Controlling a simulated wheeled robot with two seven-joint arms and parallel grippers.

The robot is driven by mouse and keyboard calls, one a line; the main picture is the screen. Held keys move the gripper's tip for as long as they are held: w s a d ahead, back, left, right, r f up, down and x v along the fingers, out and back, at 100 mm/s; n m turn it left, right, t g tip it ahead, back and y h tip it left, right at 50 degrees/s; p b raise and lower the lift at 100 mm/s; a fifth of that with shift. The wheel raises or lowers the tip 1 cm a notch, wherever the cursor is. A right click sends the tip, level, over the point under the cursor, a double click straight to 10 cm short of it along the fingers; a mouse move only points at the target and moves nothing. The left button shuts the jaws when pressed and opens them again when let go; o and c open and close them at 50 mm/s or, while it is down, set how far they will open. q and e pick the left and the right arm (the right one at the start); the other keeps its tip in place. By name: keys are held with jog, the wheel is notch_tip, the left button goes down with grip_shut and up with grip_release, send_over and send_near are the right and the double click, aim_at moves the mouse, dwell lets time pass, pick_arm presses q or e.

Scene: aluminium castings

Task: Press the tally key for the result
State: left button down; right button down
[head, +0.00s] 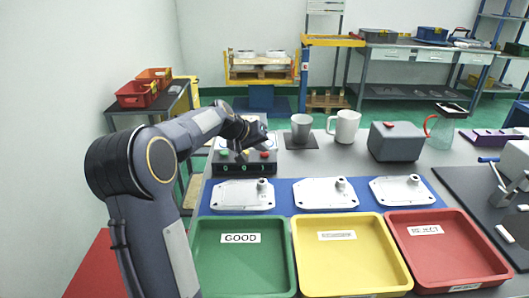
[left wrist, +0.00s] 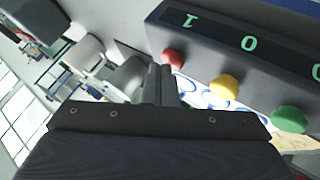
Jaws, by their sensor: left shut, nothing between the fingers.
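The dark tally box (head: 244,170) stands at the back left of the table, with a green key (head: 224,153), a yellow key and a red key (head: 264,155). In the left wrist view the red key (left wrist: 173,58), yellow key (left wrist: 225,87) and green key (left wrist: 290,119) show below a display (left wrist: 245,42) that reads 1 by red, 0 by yellow and 0 by green. My left gripper (left wrist: 163,75) is shut and empty, its tips close beside the red key; contact cannot be told. In the head view my left gripper (head: 262,138) is above the box. My right gripper is out of view.
Three pale castings (head: 325,193) lie on a blue mat (head: 283,187). In front are a green GOOD tray (head: 243,285), a yellow tray (head: 350,285) and a red REJECT tray (head: 450,275), all empty. A grey cup (head: 301,127) and white mug (head: 345,126) stand right of the box.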

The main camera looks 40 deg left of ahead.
aim_at(262, 154)
pick_arm(q)
jog(key=shift+r+p, duration=0.7)
jog(key=shift+r, duration=0.25)
notch_tip(262, 154, up, 5)
jog(key=p, duration=0.4)
dwell(0.6)
